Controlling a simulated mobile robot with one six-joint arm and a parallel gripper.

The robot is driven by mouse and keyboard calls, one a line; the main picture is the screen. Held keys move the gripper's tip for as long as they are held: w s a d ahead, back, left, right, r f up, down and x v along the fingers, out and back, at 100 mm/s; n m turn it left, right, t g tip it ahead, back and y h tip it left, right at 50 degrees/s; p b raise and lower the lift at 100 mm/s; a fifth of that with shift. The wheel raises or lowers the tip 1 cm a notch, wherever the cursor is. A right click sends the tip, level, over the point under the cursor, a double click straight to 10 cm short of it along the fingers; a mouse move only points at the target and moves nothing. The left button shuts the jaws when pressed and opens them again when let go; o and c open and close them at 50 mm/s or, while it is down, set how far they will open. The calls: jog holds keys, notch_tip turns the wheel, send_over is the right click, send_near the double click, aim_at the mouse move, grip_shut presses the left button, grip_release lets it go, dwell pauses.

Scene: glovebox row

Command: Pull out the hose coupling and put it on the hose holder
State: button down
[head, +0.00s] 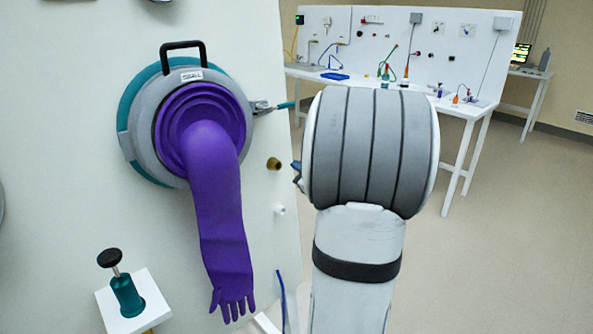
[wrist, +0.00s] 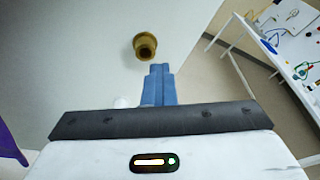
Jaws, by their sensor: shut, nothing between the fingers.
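My gripper's blue fingers (wrist: 159,84) are closed together and empty in the wrist view. In the head view my arm hides most of the gripper; only a small dark blue part (head: 297,172) shows at its left. A brass round fitting (wrist: 145,45) with a dark opening sticks out of the white panel, just beyond and left of the fingertips; it also shows in the head view (head: 273,163). A white peg (head: 279,209) is below it, partly hidden by my gripper in the wrist view. A blue hose (head: 281,290) hangs lower down. I cannot tell which part is the coupling or holder.
A purple glove (head: 222,220) hangs from a round grey port (head: 135,145) with a black handle and a side clamp (head: 262,107). A teal, black-knobbed device (head: 125,290) stands on a white bracket at lower left. A bench (head: 440,98) stands behind; floor at right is clear.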

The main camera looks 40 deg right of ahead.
notch_tip(320, 180, up, 24)
jog(key=w+t+p, duration=0.2)
jog(key=w+p, duration=0.1)
jog(key=p, duration=0.3)
jog(key=shift+d+f+h+p, duration=0.15)
jog(key=shift+d+h+p, duration=0.2)
jog(key=shift+d+h, duration=0.05)
dwell(5.9)
